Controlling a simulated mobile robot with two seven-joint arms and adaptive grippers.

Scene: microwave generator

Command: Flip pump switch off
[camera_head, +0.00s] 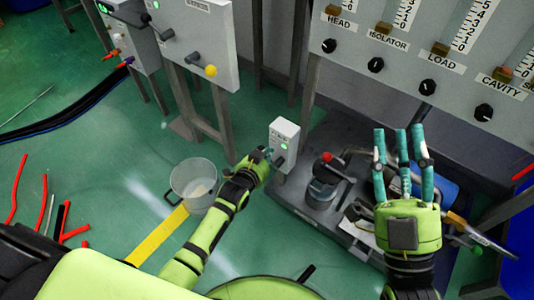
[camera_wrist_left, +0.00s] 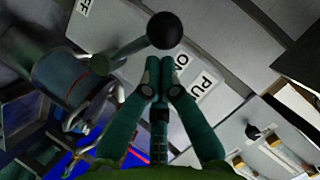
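The pump switch box (camera_head: 285,134) is a small pale box on a post at the middle of the head view, with a green light lit. In the left wrist view its face (camera_wrist_left: 228,50) carries labels reading "ON", "PU" and part of "OFF". Its switch lever (camera_wrist_left: 130,47) is a metal rod ending in a black ball knob (camera_wrist_left: 167,30). My left gripper (camera_head: 264,158) is at the box's lower left. In the left wrist view its fingertips (camera_wrist_left: 160,68) are together, close to the knob, with nothing visible between them; contact is unclear. My right gripper (camera_head: 400,140) is open and empty, fingers apart.
The pump (camera_head: 322,190) and its pipes stand on a grey base right of the switch box. A clear bucket (camera_head: 195,184) stands on the green floor to the left. A panel with knobs (camera_head: 430,70) fills the upper right. A lever panel (camera_head: 198,45) is upper left.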

